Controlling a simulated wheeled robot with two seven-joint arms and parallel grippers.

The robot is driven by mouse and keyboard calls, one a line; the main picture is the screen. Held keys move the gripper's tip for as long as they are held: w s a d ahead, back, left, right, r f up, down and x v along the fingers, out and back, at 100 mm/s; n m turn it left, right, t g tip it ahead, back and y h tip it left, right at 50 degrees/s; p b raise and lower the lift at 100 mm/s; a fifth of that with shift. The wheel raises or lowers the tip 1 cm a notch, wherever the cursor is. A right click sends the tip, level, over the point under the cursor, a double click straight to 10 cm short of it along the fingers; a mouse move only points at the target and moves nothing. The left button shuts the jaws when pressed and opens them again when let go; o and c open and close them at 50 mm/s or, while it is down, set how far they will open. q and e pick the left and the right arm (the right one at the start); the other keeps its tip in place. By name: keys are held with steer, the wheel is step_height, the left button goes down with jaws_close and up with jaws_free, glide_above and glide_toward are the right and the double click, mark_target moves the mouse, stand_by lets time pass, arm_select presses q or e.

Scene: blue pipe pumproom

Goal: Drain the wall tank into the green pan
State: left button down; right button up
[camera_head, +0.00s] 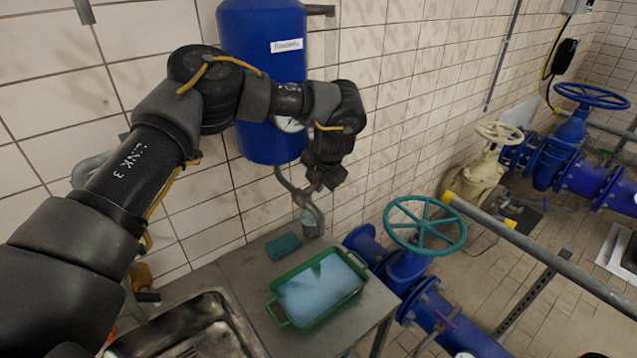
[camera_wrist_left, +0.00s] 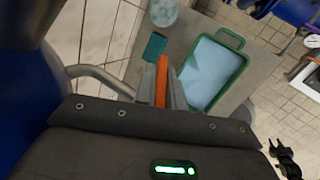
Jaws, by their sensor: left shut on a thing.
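The blue wall tank (camera_head: 262,85) hangs on the tiles, with a label and a gauge. A curved grey pipe (camera_head: 297,193) runs down from its underside. The green pan (camera_head: 272,313) stands on the metal table, showing a pale blue surface inside; it also shows in the left wrist view (camera_wrist_left: 237,82). My left gripper (camera_head: 322,182) is below the tank at the pipe. In the left wrist view it (camera_wrist_left: 170,92) is shut on an orange handle (camera_wrist_left: 162,78). The handle is hidden in the head view. A dark shape (camera_wrist_left: 285,160) may be my right gripper; its jaws are unclear.
A teal block (camera_head: 283,247) and a pale cup (camera_head: 310,226) are on the metal table (camera_head: 243,288) behind the pan. A sink (camera_head: 185,335) is left of the pan. A teal handwheel (camera_head: 425,226) and blue pipes stand close to its right.

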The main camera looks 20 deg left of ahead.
arm_select(q)
steer(key=c, duration=1.5)
jaws_free()
steer(key=shift+s+r, duration=0.1)
steer(key=shift+s, duration=0.05)
steer(key=shift+d+r, duration=0.15)
steer(key=b+v, duration=0.4)
steer(key=v, duration=0.6)
steer(key=shift+s+r, duration=0.15)
steer(key=shift+r, duration=0.1)
